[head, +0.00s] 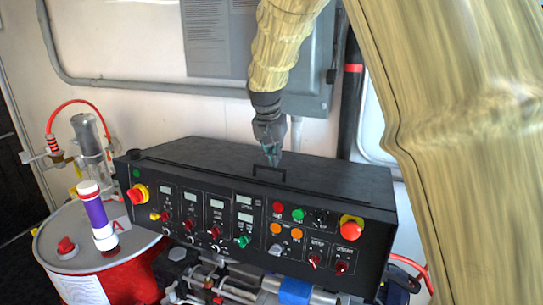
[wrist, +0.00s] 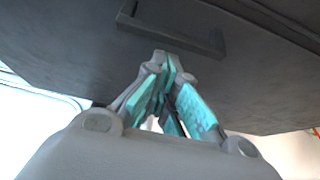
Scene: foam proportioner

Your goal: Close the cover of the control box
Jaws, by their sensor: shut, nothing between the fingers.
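The control box (head: 240,235) is black, with lights, displays and knobs on its sloped front panel. Its black cover (head: 215,158) lies across the top, and I cannot tell whether a small gap is left at the edge. A dark bar handle (head: 284,178) stands near the cover's front edge. It also shows in the wrist view as a dark handle (wrist: 170,35). My gripper (head: 272,158) points down over the cover, just behind the handle. In the wrist view my gripper (wrist: 165,70) is shut and empty, its teal-padded fingers together close to the handle; contact is unclear.
A red drum (head: 125,270) with a purple-labelled bottle (head: 97,215) stands left of the box. Red emergency knobs (head: 351,227) stick out of the panel. Pipes (head: 235,290) run below it. A grey wall cabinet (head: 300,90) and conduit are behind my arm.

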